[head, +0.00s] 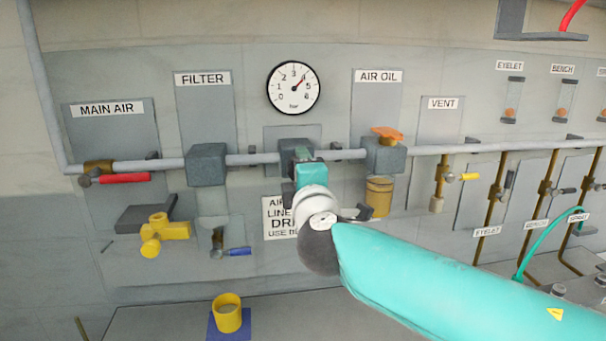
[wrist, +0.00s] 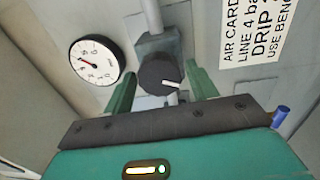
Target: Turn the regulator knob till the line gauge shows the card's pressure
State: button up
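The dark round regulator knob (wrist: 160,73) has a white pointer line and sits below the regulator body (wrist: 158,42). My gripper (wrist: 160,86) is open, with one green finger on each side of the knob; a small gap seems to show at each side. In the head view my gripper (head: 303,160) covers the knob. The line gauge (head: 294,88) reads in bar, its needle pointing up and right at about 4; it also shows tilted in the wrist view (wrist: 96,60). The air card (wrist: 254,32) reads "LINE 4 ba", partly cut off.
A filter (head: 207,165) is left on the pipe, and an air oil unit (head: 384,155) with an orange top is close on the right. A yellow cup (head: 228,314) stands below.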

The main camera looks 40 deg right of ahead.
jog(key=shift+o, duration=0.7)
jog(key=v, duration=1.4)
jog(key=w+a+f+m+g+y, duration=0.2)
jog(key=a+f+m+g+y, duration=0.7)
jog(key=a+f, duration=0.9)
notch_tip(320, 180, down, 3)
jog(key=shift+f+m+g+y, duration=0.15)
jog(key=shift+m+g+y, duration=0.15)
jog(key=shift+m+y, duration=0.6)
jog(key=shift+w, duration=0.15)
dwell(1.5)
